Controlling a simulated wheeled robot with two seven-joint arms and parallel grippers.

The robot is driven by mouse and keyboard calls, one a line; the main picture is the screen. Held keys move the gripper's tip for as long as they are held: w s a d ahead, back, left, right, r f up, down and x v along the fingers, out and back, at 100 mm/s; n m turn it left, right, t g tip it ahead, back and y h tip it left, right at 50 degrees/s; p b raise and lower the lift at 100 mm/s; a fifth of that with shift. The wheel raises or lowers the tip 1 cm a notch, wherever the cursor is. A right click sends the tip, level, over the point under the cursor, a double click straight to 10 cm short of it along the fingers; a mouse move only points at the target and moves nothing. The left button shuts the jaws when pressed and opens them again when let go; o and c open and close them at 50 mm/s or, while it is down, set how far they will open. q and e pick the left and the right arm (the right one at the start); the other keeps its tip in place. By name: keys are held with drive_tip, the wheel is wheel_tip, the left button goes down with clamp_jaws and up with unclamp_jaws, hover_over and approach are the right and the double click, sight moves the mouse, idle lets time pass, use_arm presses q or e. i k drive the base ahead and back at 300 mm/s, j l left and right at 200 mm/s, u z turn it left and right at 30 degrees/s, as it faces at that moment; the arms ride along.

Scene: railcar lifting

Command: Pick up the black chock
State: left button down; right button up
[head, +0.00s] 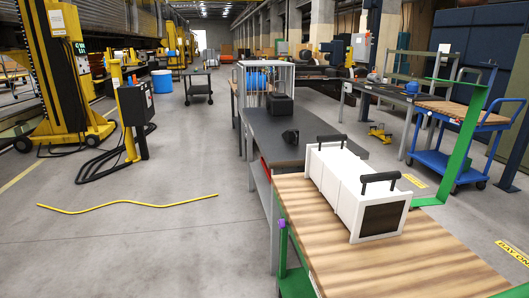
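A larger black block (281,106) stands farther back on the same bench, in front of a wire cage. Neither of my grippers is in view.
A wood-topped green cart (400,258) stands in front of the bench, carrying a white case (352,188) with black handles. A yellow cable (125,212) lies on otherwise open floor at left. A yellow lifting column (55,65) and blue cart (460,140) stand farther off.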

sight(292, 137)
drive_tip(key=i+j+z, duration=0.2)
drive_tip(key=i+j, duration=0.25)
drive_tip(key=i+j+z, duration=0.2)
drive_tip(key=i+j, duration=0.2)
drive_tip(key=i+j+z, duration=0.2)
drive_tip(key=i+j, duration=0.15)
drive_tip(key=j, duration=0.3)
